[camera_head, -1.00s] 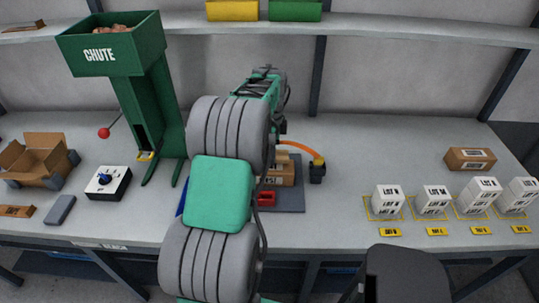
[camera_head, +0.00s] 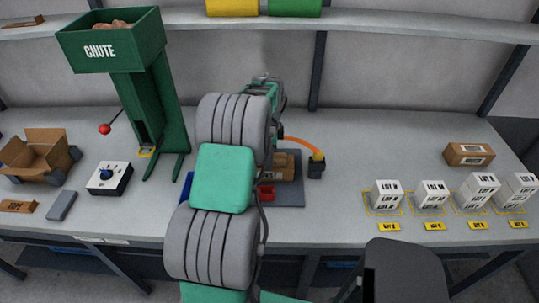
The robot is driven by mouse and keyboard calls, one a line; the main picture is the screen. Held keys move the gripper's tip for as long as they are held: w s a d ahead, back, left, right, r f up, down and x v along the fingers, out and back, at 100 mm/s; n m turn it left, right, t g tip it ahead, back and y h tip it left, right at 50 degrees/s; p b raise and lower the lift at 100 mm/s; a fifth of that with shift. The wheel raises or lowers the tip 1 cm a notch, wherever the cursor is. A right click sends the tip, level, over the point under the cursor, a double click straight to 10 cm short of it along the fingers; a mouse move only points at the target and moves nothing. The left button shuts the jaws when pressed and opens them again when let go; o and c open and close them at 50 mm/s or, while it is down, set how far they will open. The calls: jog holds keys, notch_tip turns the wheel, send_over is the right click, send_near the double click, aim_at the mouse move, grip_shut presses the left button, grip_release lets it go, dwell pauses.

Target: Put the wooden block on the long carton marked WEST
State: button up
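My arm rises through the middle of the view and hides part of the bench. My gripper is hidden behind the arm links, so its fingers and anything in them cannot be seen. A brown carton (camera_head: 284,166) with a pale label lies on a dark mat, partly behind my arm. A long brown piece (camera_head: 17,206) with dark lettering lies at the front left of the bench; the lettering is too small to read. I cannot tell which piece is the wooden block or which carton is marked WEST.
An orange arc ends at a dark post (camera_head: 316,166). Several white cartons (camera_head: 386,194) and a brown carton (camera_head: 469,154) stand right.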

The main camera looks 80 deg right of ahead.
notch_tip(320, 180, up, 12)
jog(key=b, duration=0.2)
jog(key=w+a+r+n+t+h, duration=0.1)
jog(key=w+a+r+n, duration=0.1)
jog(key=w+a+n, duration=0.7)
jog(key=w+a+r+n, duration=0.35)
jog(key=w+a, duration=0.65)
jog(key=w, duration=0.4)
jog(key=w+a+f+n+t, duration=0.1)
jog(key=w+a+n, duration=0.1)
jog(key=a+n, duration=0.8)
jog(key=w+a+f+n+t, duration=0.15)
jog(key=a+n, duration=0.25)
jog(key=a, duration=1.1)
jog(key=s+a+f+n+y, duration=0.1)
jog(key=s+a+f+n, duration=0.1)
jog(key=a+n, duration=0.5)
jog(key=a, duration=0.2)
jog(key=shift+s+a+t, duration=0.35)
jog(key=shift+s, duration=0.05)
jog(key=shift+f, duration=0.1)
